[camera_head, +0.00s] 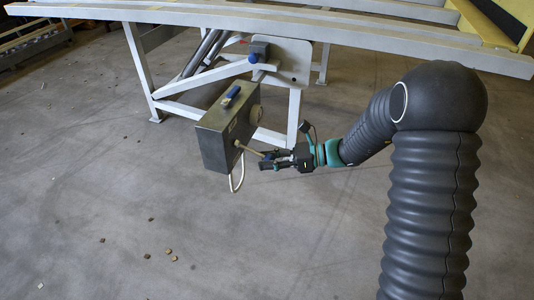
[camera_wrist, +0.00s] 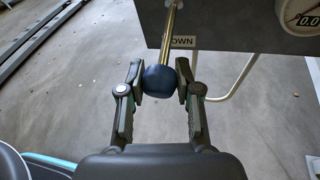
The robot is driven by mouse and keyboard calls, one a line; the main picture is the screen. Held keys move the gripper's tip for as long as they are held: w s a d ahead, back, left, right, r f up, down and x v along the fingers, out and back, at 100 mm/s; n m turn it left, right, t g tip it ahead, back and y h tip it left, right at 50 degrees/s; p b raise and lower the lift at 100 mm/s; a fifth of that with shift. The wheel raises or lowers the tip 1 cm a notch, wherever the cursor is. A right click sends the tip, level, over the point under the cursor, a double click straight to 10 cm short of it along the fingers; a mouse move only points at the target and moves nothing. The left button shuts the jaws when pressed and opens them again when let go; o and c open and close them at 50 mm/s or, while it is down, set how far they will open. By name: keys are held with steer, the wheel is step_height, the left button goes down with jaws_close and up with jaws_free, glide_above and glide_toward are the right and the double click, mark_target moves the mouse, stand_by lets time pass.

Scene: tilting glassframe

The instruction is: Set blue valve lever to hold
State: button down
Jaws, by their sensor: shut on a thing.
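A grey control box (camera_head: 223,131) hangs beside the white frame. A blue lever handle (camera_head: 231,94) lies on top of the box, apart from my gripper. A brass rod (camera_wrist: 171,34) with a dark blue ball knob (camera_wrist: 159,79) sticks out from the box's front and points toward my gripper. My gripper (camera_head: 268,160) is shut on the ball knob, with one finger on each side in the wrist view. A label reading "OWN", its first letter hidden by the rod, is on the box (camera_wrist: 222,28) beside the rod.
A round gauge (camera_wrist: 304,15) is on the box at the upper right of the wrist view. A pale cable (camera_head: 238,178) loops below the box. White frame legs (camera_head: 140,70) and a long beam (camera_head: 300,24) stand behind. The floor in front is open, with small scattered bits.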

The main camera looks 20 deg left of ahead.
mark_target(271, 156)
steer(key=shift+d+r+h+p, duration=0.1)
steer(key=shift+r+h+p, duration=0.25)
steer(key=shift+r, duration=0.25)
steer(key=shift+d+r+p, duration=0.2)
steer(key=shift+r+p, duration=0.7)
steer(key=shift+r, duration=0.05)
steer(key=c, duration=0.8)
jaws_free()
steer(key=shift+r, duration=0.1)
steer(key=v, duration=1.2)
